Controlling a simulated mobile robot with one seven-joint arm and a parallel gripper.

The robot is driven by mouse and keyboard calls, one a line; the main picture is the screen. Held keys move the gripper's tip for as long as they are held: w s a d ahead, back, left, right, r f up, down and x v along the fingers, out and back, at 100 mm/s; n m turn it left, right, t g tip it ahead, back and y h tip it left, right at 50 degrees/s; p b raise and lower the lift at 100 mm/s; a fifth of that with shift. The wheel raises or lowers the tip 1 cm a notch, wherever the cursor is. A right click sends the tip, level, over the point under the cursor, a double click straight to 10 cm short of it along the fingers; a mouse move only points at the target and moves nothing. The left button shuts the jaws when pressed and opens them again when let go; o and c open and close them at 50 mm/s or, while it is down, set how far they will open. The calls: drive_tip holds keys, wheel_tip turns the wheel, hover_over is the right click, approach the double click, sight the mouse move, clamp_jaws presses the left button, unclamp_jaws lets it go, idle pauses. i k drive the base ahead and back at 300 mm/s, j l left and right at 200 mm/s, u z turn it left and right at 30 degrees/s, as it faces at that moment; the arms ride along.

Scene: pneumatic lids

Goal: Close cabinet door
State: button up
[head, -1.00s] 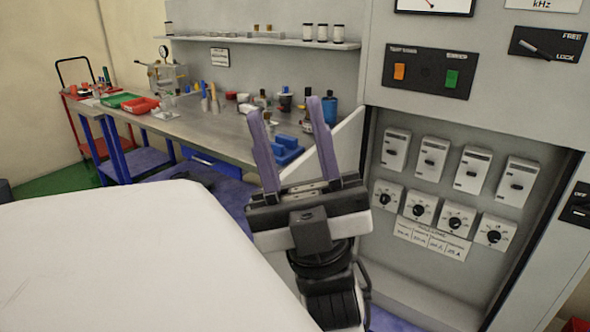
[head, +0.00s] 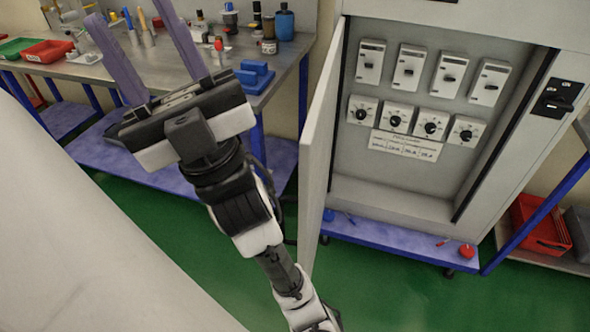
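The grey cabinet (head: 400,194) stands at the right in the head view, with its lower compartment open. Several switch modules and round dials show inside. Its door (head: 318,150) is hinged on the left side and swung wide open, seen nearly edge-on. My gripper (head: 146,48) is left of the door, raised in front of the workbench. Its two purple fingers are spread apart with nothing between them. The gripper is apart from the door. My forearm runs down beside the door's lower edge; I cannot tell whether it touches.
A workbench (head: 185,68) with bottles, tools and a blue block (head: 254,76) is behind my gripper. A blue shelf (head: 390,240) lies under the cabinet. A red bin (head: 540,226) is at the lower right. Green floor (head: 240,250) is free in front of the cabinet.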

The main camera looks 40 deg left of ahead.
sight(316, 139)
drive_tip(key=j, duration=0.85)
drive_tip(key=j+u, duration=0.15)
drive_tip(key=j, duration=0.7)
drive_tip(key=k+l+z, duration=0.1)
drive_tip(key=k+l, duration=0.15)
